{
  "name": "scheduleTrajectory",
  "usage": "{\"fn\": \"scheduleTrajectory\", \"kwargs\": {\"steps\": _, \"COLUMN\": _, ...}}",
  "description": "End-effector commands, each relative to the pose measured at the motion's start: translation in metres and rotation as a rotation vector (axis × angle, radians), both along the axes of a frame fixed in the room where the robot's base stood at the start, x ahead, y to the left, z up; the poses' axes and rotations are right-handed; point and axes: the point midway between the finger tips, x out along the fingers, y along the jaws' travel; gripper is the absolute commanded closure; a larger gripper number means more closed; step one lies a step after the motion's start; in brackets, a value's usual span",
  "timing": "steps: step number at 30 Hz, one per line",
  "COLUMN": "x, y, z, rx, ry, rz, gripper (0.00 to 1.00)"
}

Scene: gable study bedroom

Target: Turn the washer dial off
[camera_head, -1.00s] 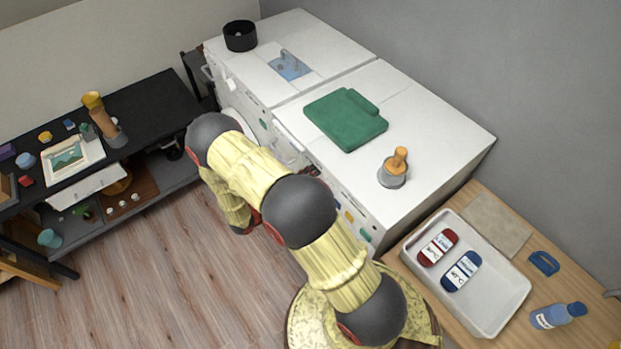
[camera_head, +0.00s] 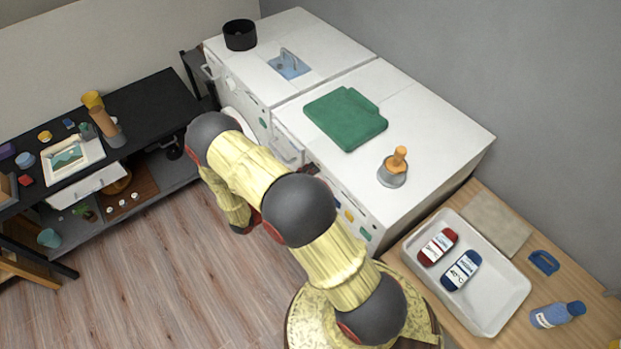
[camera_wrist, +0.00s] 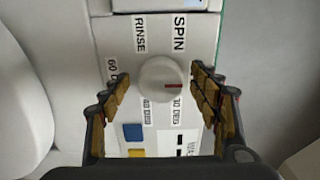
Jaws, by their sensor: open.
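The washer dial (camera_wrist: 163,84) is a round white knob with a red mark pointing right in the wrist view. Printed labels surround it, among them SPIN, RINSE and a degree setting. My gripper (camera_wrist: 160,74) is open, with one finger on each side of the dial. I see gaps between the fingers and the knob; whether the tips reach its depth I cannot tell. In the head view, a white machine (camera_head: 440,130) stands behind my arm. The dial and my gripper are hidden there.
On the panel, a blue square (camera_wrist: 133,132) sits below the dial. Open floor (camera_head: 170,270) lies left.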

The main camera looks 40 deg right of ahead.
Motion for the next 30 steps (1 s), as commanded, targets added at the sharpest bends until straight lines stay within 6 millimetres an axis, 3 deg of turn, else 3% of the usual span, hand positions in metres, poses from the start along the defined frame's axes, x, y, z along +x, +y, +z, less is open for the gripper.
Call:
{"fn": "scheduleTrajectory", "kwargs": {"steps": 5, "x": 0.002, "y": 0.014, "z": 0.000, "rx": 0.000, "ry": -0.001, "rz": 0.003, "gripper": 0.38}}
{"fn": "scheduleTrajectory", "kwargs": {"steps": 18, "x": 0.006, "y": 0.098, "z": -0.001, "rx": 0.001, "ry": 0.000, "rz": 0.003, "gripper": 0.38}}
{"fn": "scheduleTrajectory", "kwargs": {"steps": 24, "x": 0.007, "y": 0.116, "z": -0.001, "rx": 0.000, "ry": 0.000, "rz": 0.001, "gripper": 0.38}}
{"fn": "scheduleTrajectory", "kwargs": {"steps": 30, "x": 0.007, "y": 0.120, "z": -0.001, "rx": 0.000, "ry": 0.000, "rz": 0.000, "gripper": 0.38}}
